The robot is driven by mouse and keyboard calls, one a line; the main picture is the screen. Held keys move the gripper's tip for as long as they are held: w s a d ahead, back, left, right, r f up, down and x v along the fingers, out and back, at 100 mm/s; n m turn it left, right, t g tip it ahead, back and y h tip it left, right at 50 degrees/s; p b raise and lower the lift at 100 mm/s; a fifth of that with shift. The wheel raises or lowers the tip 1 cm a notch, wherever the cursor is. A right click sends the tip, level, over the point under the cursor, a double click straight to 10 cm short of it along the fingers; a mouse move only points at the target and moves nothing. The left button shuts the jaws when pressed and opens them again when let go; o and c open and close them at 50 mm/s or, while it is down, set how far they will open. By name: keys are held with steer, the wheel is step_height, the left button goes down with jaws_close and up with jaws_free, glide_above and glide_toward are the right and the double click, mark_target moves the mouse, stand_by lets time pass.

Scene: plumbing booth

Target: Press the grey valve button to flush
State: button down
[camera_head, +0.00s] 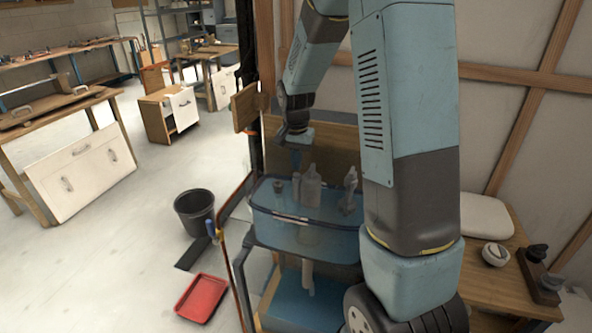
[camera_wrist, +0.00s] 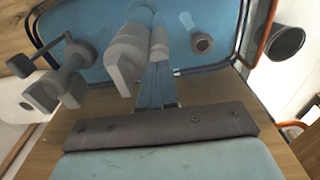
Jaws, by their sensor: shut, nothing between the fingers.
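The grey flush valve (camera_head: 311,187) stands upright inside a translucent blue tank (camera_head: 305,228). Its rounded grey top also shows large in the wrist view (camera_wrist: 128,55). I cannot clearly make out a separate button on it. My gripper (camera_head: 296,158) points down over the back of the tank, behind and slightly left of the valve. In the wrist view my gripper's blue fingers (camera_wrist: 157,75) are together and empty, beside the valve. Whether they touch it, I cannot tell.
Another grey fitting (camera_head: 349,190) stands at the tank's right, and a small round one (camera_head: 278,187) at its left. A black bucket (camera_head: 194,210) and red tray (camera_head: 202,298) are on the floor left. A wooden table (camera_head: 510,270) is at right.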

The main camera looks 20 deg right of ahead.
mark_target(296, 176)
step_height(296, 176, up, 10)
steer(key=shift+a+r, duration=0.2)
steer(key=shift+a, duration=0.05)
steer(key=shift+s, duration=0.1)
stand_by(0.6)
steer(key=s+r+n+t, duration=0.1)
steer(key=s+r+n, duration=0.1)
steer(key=s, duration=0.7)
steer(key=s+r+n+t, duration=0.2)
steer(key=s+r, duration=0.3)
steer(key=s, duration=0.4)
steer(key=s+r+n+t, duration=0.2)
steer(key=s+r+n, duration=0.1)
steer(key=s, duration=0.7)
steer(key=shift+r, duration=0.25)
steer(key=shift+w+a, duration=0.1)
stand_by(3.5)
